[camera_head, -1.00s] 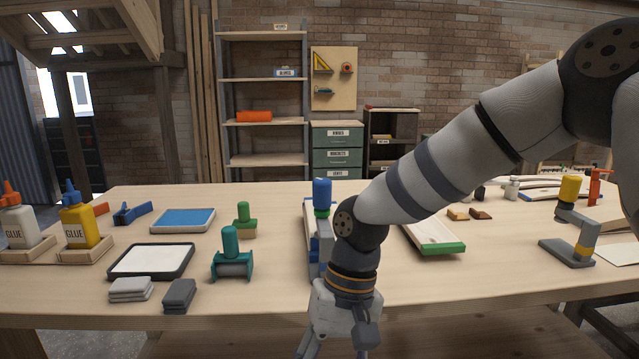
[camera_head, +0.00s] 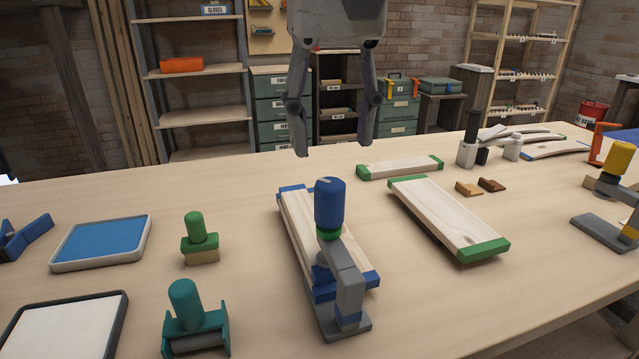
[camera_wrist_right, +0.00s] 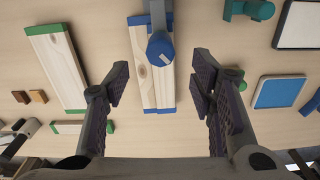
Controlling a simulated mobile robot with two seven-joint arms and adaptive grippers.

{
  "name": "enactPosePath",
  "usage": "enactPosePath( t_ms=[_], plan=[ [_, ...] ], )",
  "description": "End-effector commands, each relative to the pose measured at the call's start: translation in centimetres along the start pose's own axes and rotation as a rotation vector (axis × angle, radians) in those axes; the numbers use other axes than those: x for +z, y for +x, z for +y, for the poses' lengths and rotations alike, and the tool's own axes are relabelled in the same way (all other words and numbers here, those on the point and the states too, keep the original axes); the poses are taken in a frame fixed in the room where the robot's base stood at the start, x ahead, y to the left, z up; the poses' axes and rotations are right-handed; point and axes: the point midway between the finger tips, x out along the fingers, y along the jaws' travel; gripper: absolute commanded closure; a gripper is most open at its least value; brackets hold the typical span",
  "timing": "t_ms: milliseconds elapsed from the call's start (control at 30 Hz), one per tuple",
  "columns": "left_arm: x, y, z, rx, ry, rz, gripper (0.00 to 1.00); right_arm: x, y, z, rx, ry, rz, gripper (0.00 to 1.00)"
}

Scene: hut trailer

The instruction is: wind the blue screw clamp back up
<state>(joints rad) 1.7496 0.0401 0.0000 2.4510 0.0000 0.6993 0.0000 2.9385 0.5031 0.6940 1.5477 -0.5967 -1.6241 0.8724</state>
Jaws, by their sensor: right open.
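The blue screw clamp (camera_head: 330,205) stands upright in the middle of the bench, with a blue handle, a green ring below it and a grey frame. It sits over blue-ended boards (camera_head: 298,218); whether its pad presses on them is hidden. In the right wrist view the clamp's blue handle (camera_wrist_right: 160,48) shows from above, ahead of and between my fingers. My right gripper (camera_head: 333,145) is open and empty, pointing down, above and beyond the clamp in the head view. It also shows in the right wrist view (camera_wrist_right: 160,86). My left gripper is not in view.
Green-ended boards (camera_head: 448,218) lie right of the clamp. A teal clamp-like tool (camera_head: 190,318) and a green-handled block (camera_head: 198,240) stand left. A blue tray (camera_head: 102,243) lies farther left. A yellow-topped clamp (camera_head: 612,165) stands far right. Bare bench lies between these.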

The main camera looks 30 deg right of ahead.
Motion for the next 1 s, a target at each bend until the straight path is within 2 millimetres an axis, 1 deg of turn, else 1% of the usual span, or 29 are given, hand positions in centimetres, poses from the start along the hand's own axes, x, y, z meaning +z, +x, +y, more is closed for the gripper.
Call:
enactPosePath(
  t_ms=[33,100,200,300,433,700,867,900,933,1000],
  plan=[
    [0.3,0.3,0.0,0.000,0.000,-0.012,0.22,-0.1,1.8,0.0,0.002,-0.002,-0.013,0.49],
    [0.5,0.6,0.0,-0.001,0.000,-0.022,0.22,-0.1,3.8,0.0,0.001,-0.003,-0.014,0.49],
    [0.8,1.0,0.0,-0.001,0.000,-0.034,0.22,-0.1,6.2,0.0,0.002,-0.002,-0.014,0.49],
    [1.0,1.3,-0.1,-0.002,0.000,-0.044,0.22,-0.1,7.9,0.0,0.001,-0.002,-0.012,0.49],
    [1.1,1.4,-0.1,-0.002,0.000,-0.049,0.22,-0.1,8.9,0.0,-0.001,-0.001,-0.007,0.49],
    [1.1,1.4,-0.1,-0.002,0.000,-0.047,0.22,0.0,9.0,0.0,-0.001,-0.001,-0.002,0.49],
    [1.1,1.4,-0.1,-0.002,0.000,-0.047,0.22,0.0,9.0,0.0,-0.001,-0.001,-0.002,0.86],
    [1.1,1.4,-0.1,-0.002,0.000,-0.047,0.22,0.0,9.0,0.0,-0.001,-0.001,-0.002,0.95],
    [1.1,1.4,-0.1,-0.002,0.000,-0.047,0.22,0.0,9.0,0.0,-0.001,-0.001,-0.003,0.98],
    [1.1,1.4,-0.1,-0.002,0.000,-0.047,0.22,0.0,9.0,0.0,0.000,-0.001,-0.003,0.98]
  ],
)
